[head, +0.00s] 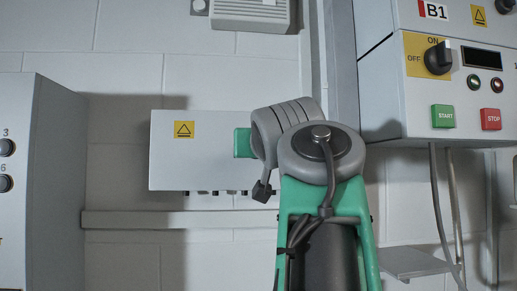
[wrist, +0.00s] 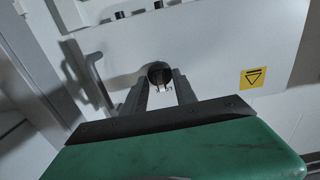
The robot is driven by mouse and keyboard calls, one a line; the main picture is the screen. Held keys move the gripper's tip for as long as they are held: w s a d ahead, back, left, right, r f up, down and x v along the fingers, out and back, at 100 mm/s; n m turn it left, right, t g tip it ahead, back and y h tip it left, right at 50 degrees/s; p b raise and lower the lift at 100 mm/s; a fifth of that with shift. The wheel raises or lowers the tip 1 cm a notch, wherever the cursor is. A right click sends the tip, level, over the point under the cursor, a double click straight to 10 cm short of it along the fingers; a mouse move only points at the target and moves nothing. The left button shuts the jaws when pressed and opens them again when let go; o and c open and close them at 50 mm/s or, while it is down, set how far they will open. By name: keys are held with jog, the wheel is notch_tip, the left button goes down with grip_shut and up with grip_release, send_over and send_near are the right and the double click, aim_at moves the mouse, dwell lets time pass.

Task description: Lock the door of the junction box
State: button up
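The junction box (head: 200,150) is a light grey box on the wall with a yellow warning sticker (head: 184,129). Its door face looks flat against the box, but my arm hides the right part. In the wrist view the door face (wrist: 215,60) appears upside down, with the sticker (wrist: 254,78) at right. A round black lock knob (wrist: 159,70) stands out from the door. My gripper (wrist: 161,78) is at the knob, with its two dark fingers apart, one on each side. Whether they press on it is unclear. The head view hides the knob and fingertips.
A control box (head: 455,80) with a dial and START and STOP buttons hangs at right. A grey cabinet (head: 55,180) stands at left. Dark cable fittings (head: 215,193) line the junction box's underside.

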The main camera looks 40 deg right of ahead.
jog(key=p+v, duration=0.2)
jog(key=v, duration=0.5)
jog(key=shift+s+a, duration=0.25)
jog(key=shift+s, duration=0.05)
dwell(0.4)
